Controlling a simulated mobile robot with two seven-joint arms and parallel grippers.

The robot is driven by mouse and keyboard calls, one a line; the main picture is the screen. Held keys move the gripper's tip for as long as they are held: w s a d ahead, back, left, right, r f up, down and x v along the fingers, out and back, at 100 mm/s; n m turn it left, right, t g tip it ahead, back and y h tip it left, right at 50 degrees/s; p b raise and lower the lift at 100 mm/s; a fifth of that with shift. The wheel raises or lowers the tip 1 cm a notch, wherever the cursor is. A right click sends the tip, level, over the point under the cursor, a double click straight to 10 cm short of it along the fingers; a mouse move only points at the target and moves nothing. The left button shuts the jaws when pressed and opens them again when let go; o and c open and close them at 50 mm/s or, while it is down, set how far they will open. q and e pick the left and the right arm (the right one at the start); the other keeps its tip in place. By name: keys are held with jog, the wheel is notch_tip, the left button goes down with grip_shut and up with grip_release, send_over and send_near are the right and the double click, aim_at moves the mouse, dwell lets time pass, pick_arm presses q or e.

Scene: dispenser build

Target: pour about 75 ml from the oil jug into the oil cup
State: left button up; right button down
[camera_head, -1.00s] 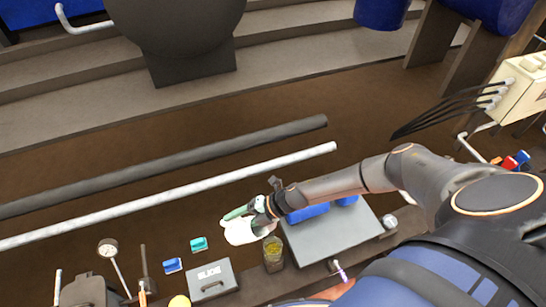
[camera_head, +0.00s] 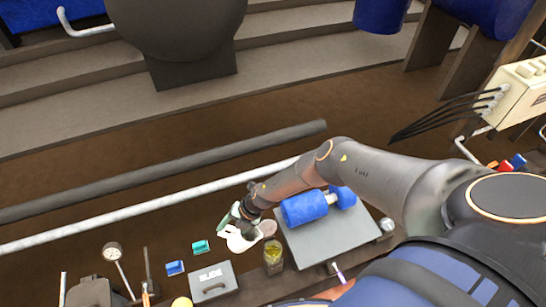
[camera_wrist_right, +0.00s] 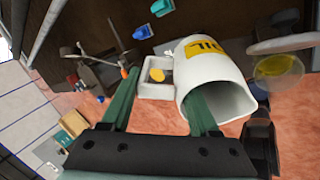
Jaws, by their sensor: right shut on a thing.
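The white oil jug (camera_head: 240,241) is in my right gripper (camera_head: 238,222), at the left of the grey plate. In the right wrist view the oil jug (camera_wrist_right: 215,72) has a yellow label and lies tilted, with its open end towards the camera. The green fingers of my right gripper (camera_wrist_right: 165,110) show there; one overlaps the jug's opening, and the exact grip is hard to see. The oil cup (camera_head: 273,260) is clear with yellow contents and stands just right of and nearer than the jug. I see no clear stream between them. My left gripper is not in view.
A grey plate (camera_head: 338,255) carrying a blue roller (camera_head: 304,208) lies right of the cup. A grey box (camera_head: 212,284) stands left of it, with teal (camera_head: 201,247) and blue (camera_head: 175,268) blocks behind. A pale disc (camera_head: 267,229) shows beside the jug.

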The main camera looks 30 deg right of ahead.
jog(key=shift+w+a+f, duration=0.2)
jog(key=shift+w+f, duration=0.05)
jog(key=shift+w+a+f+g+h+b, duration=0.1)
jog(key=shift+a+f+g+h+b, duration=0.05)
jog(key=shift+f+g+h+b, duration=0.15)
jog(key=shift+w+a+f+g+h+b, duration=0.1)
jog(key=shift+f+h+b, duration=0.1)
jog(key=shift+f+b, duration=0.2)
pick_arm(q)
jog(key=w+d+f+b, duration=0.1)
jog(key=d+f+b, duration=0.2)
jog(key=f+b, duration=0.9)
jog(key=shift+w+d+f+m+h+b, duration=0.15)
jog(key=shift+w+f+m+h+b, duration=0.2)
jog(key=shift+b, duration=0.7)
pick_arm(e)
notch_tip(320, 180, down, 9)
jog(key=w+a+g+h, duration=0.1)
jog(key=w+g+h, duration=0.1)
jog(key=h, duration=0.1)
jog(key=shift+a+r+g, duration=0.2)
jog(key=shift+a+g, duration=0.2)
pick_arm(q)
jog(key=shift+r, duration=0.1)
